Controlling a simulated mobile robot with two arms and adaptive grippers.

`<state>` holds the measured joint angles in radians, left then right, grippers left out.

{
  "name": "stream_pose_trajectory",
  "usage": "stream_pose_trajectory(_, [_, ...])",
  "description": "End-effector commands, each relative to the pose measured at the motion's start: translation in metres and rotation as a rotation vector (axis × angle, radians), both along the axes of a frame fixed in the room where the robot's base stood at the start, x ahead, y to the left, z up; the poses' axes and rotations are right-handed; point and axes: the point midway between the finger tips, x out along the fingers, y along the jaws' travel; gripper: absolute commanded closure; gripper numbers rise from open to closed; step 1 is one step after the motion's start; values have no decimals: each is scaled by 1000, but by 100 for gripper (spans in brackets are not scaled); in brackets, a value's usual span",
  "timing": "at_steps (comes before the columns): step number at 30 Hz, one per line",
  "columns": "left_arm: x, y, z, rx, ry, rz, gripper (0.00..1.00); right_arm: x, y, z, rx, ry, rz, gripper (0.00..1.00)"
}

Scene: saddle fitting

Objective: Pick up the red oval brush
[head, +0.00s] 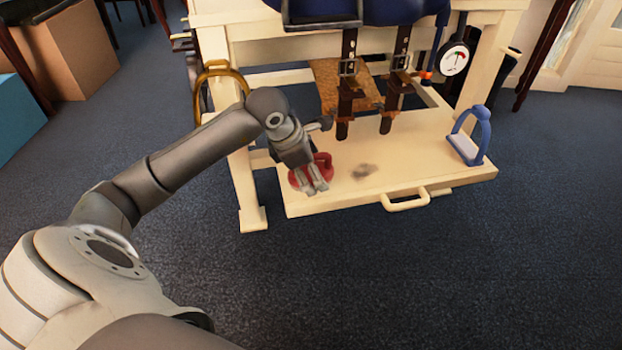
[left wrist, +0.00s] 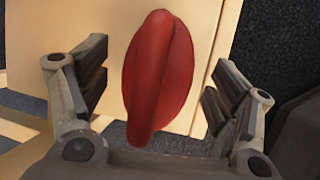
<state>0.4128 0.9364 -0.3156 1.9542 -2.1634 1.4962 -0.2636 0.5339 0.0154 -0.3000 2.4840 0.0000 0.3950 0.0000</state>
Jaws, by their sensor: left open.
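The red oval brush (head: 324,162) lies on the pale wooden board (head: 430,182) low on the stand, near its left end. In the head view my left gripper (head: 317,188) is over the brush and hides part of it. In the left wrist view the brush (left wrist: 160,75) shows its raised red handle strap and lies between the two fingers of my left gripper (left wrist: 158,95). The fingers are wide apart, with a gap on each side of the brush. My right gripper is in neither view.
A blue stirrup (head: 468,140) stands at the board's right end. A dark smudge (head: 364,172) marks the board right of the brush. Dark straps (head: 347,95) hang above the board. A brass-coloured stirrup (head: 220,75) is at the left post. Carpet in front is clear.

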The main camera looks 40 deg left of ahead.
Motion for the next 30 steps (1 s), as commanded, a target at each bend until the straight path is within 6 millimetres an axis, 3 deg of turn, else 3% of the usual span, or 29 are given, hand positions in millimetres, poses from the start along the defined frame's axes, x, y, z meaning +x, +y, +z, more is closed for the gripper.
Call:
stream_pose_trajectory(12, [4, -1, -8, 0, 0, 0, 18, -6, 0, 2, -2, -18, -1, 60])
stream_pose_trajectory(24, [4, -1, -7, -1, -1, 0, 68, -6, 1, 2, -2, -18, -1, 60])
stream_pose_trajectory(30, [4, -1, -7, -1, -1, 0, 69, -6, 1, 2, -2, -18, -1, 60])
